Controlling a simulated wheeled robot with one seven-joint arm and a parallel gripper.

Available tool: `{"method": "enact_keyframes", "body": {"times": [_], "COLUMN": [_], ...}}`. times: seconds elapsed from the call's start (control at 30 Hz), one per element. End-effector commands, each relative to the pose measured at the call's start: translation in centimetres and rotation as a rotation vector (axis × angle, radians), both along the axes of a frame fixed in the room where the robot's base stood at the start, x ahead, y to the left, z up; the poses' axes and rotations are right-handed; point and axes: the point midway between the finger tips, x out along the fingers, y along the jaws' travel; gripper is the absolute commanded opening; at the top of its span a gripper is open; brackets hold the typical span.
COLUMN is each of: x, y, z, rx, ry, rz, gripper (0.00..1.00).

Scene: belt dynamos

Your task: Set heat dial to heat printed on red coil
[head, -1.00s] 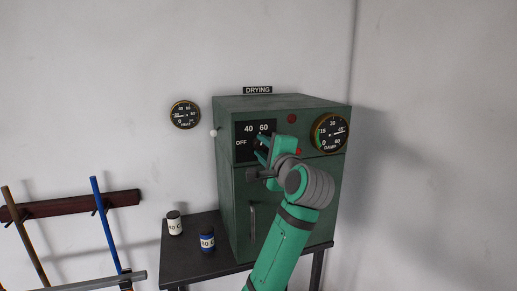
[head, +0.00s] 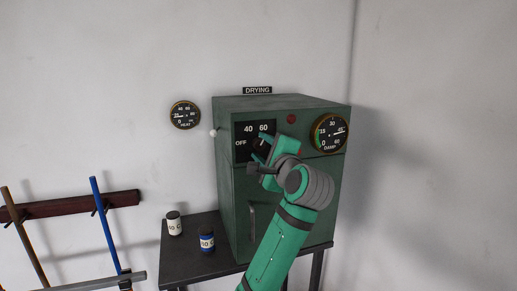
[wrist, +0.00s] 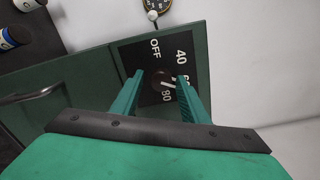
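The heat dial is a black plate (head: 243,131) on the upper front of the green drying cabinet (head: 230,195), printed OFF, 40, 60 and, in the wrist view, 80. Its dark round knob (wrist: 159,79) has a white pointer mark toward the side of 60 and 80; the exact setting is hard to tell. My gripper (head: 262,143) is at the plate in the head view. In the wrist view my gripper (wrist: 160,77) has its two fingers apart, one on each side of the knob, with gaps showing. No red coil is in view.
A heat gauge (head: 185,115) hangs on the wall left of the cabinet, and a damp gauge (head: 330,133) is on its front right. A rack with rods (head: 70,204) is at left.

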Motion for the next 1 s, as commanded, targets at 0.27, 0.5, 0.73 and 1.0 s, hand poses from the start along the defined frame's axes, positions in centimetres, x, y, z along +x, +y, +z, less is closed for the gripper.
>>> {"method": "enact_keyframes", "body": {"times": [0.27,0.5,0.73,1.0], "x": [0.0,-1.7,-5.9,-9.6], "y": [-0.1,-0.7,-2.1,-3.3], "z": [0.1,0.2,0.3,0.3], "rx": [0.0,0.0,0.0,-0.001], "ry": [-0.003,-0.004,-0.005,-0.004], "rz": [-0.002,-0.004,-0.004,-0.003], "gripper": [0.46,0.46,0.46,0.46]}}
